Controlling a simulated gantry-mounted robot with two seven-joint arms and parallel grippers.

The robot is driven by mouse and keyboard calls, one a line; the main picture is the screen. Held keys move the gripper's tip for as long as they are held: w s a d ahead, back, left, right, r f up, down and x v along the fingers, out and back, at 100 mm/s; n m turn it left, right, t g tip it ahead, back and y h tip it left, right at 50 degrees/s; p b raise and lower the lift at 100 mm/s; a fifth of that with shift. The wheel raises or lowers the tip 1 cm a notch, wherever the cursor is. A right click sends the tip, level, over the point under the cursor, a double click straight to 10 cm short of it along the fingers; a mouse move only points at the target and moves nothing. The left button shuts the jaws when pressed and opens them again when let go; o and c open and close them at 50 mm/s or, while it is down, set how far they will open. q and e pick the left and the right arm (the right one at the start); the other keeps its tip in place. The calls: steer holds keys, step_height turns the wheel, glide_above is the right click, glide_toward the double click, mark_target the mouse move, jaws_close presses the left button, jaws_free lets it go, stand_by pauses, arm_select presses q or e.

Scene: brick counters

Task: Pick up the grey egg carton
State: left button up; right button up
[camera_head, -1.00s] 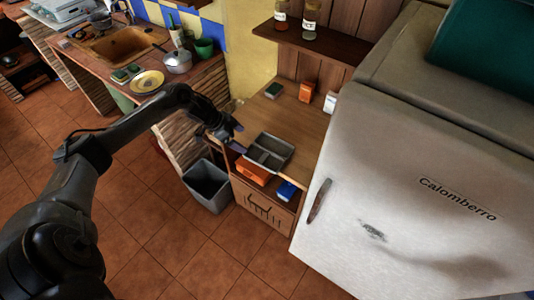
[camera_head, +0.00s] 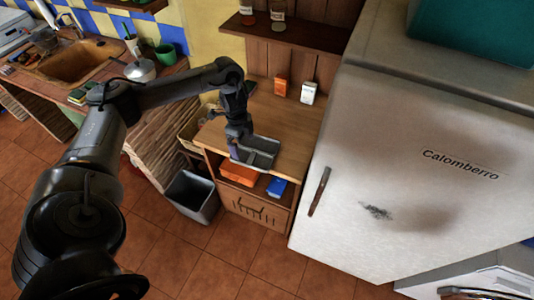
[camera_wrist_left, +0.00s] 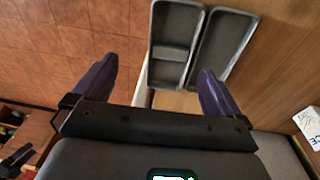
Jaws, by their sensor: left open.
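The grey egg carton (camera_head: 262,148) lies open on the wooden counter beside the fridge, near the counter's front edge. Its two long halves also show in the left wrist view (camera_wrist_left: 174,28). My left gripper (camera_head: 238,154) hangs pointing down at the carton's left side and hides part of it. In the left wrist view its two purple fingers (camera_wrist_left: 158,64) are spread wide with nothing held between them. The right finger overlaps the carton's right half in the picture. I cannot tell whether it touches. My right gripper is out of view.
An orange box (camera_head: 281,87) and a white box (camera_head: 308,92) stand at the back of the counter. An orange item (camera_head: 239,173) and a blue box (camera_head: 277,187) are on the shelf below. A grey bin (camera_head: 191,197) stands on the floor. The fridge (camera_head: 400,180) bounds the right side.

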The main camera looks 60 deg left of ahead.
arm_select(q)
steer(key=w+r, duration=0.1)
glide_above(251, 157)
steer(key=shift+t, duration=0.4)
steer(key=shift+a+f+b, duration=0.15)
steer(key=shift+f, duration=0.95)
steer(key=shift+a+f+b, duration=0.1)
steer(key=shift+f+b, duration=0.05)
steer(key=shift+f, duration=0.95)
steer(key=shift+d+f, duration=0.2)
steer(key=shift+f, duration=2.4)
steer(key=c, duration=0.7)
steer(key=shift+r, duration=0.1)
steer(key=shift+c, duration=0.2)
